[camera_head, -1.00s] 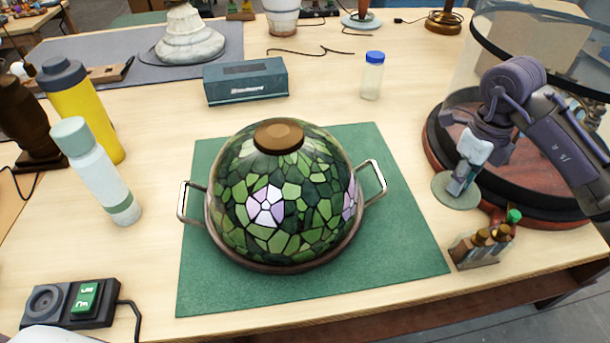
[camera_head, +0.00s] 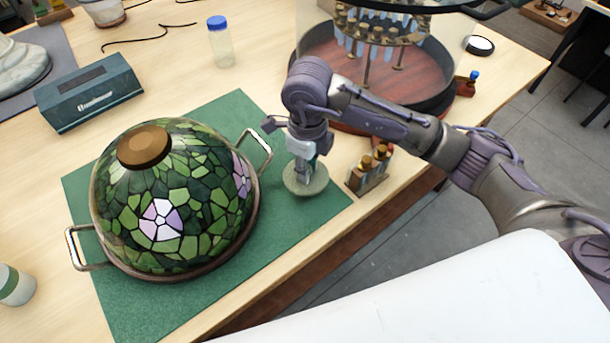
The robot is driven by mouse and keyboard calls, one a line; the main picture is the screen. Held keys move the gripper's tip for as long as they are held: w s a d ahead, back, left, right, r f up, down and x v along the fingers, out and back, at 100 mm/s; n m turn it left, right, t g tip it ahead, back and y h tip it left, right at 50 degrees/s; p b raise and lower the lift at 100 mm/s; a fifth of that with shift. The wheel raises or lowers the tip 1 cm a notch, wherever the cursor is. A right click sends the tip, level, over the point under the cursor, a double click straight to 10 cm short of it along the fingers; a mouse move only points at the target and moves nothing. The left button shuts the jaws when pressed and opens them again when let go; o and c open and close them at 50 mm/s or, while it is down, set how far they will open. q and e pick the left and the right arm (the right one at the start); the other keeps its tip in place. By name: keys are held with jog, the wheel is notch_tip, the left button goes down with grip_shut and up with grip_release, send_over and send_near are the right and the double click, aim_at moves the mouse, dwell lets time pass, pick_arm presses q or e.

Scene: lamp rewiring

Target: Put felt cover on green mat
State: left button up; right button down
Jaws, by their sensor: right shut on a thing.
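The green mat (camera_head: 145,314) lies flat on the wooden table. A stained-glass lamp shade (camera_head: 185,205) with a brown cap and two metal handles sits on it and hides much of it. My right gripper (camera_head: 303,172) points down near the mat's right end. It is shut on the felt cover (camera_head: 306,186), a round grey-green disc that it partly hides. The disc appears over the mat's right part, between the shade's right handle and the mat's right corner. I cannot tell whether it touches the mat. My left gripper is not in view.
A small rack of brown-capped bottles (camera_head: 369,170) stands close to the right of the felt cover. Behind my right arm is a round glass-walled carousel (camera_head: 330,62). A dark teal box (camera_head: 90,95) and a blue-capped jar (camera_head: 220,42) stand farther back.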

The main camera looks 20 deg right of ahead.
jog(key=shift+s+a+f, duration=0.15)
jog(key=shift+s+a, duration=0.1)
jog(key=shift+f, duration=0.35)
notch_tip(320, 180, down, 2)
jog(key=shift+f+p, duration=0.25)
jog(key=shift+p, duration=0.25)
jog(key=shift+f, duration=0.5)
jog(key=shift+f, duration=0.1)
jog(key=c, duration=1)
grip_release()
